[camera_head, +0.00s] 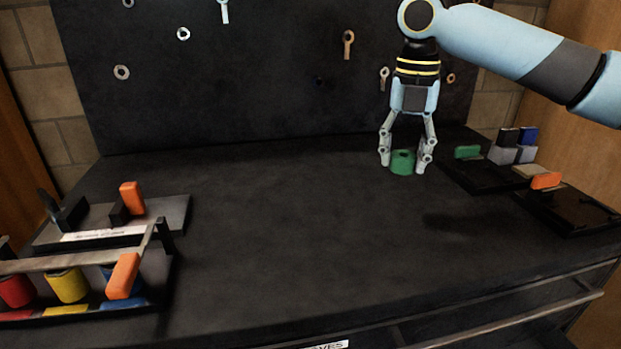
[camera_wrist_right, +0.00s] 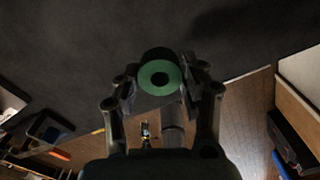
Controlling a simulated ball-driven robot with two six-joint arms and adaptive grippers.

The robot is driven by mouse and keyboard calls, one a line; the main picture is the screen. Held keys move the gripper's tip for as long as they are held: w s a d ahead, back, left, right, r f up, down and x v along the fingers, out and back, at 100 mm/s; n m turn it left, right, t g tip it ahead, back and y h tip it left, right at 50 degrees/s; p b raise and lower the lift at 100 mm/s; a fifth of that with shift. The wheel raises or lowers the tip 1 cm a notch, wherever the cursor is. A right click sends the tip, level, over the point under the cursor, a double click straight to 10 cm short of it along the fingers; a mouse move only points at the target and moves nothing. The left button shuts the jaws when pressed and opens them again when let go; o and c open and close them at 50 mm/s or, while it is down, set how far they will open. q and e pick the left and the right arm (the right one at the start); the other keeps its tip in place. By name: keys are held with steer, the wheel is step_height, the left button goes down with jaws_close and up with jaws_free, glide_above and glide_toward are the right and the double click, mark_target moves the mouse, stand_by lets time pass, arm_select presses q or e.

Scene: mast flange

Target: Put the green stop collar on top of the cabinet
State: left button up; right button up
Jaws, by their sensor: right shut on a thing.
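The green stop collar (camera_head: 403,162) is between the fingers of my right gripper (camera_head: 406,160), at the back right of the dark cabinet top (camera_head: 290,210). My right gripper points down and is shut on the collar. In the right wrist view the collar (camera_wrist_right: 160,77) is a green ring with a dark hole, seen end-on between both fingertips (camera_wrist_right: 160,88). The collar is at or just above the cabinet top; I cannot tell if it touches. My left gripper is not in view.
A dark pegboard (camera_head: 260,80) with hung rings and tools rises behind. Dark trays with blocks (camera_head: 490,170) and an orange-handled piece (camera_head: 545,181) lie at right. A rack with coloured cylinders (camera_head: 68,285) stands at front left. The cabinet top's middle is clear.

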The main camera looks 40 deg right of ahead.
steer(key=w+f, duration=0.2)
steer(key=w, duration=0.2)
steer(key=w+a+f, duration=0.1)
steer(key=w+f, duration=0.1)
steer(key=w, duration=0.1)
steer(key=w+f+b, duration=0.1)
steer(key=w+f, duration=0.1)
steer(key=w, duration=0.2)
steer(key=shift+w+a+f, duration=0.3)
steer(key=shift+w+f, duration=0.05)
steer(key=shift+f, duration=2.1)
steer(key=shift+f, duration=0.1)
steer(key=o, duration=1.2)
step_height(320, 180, up, 7)
step_height(320, 180, up, 5)
steer(key=p, duration=0.5)
glide_above(344, 197)
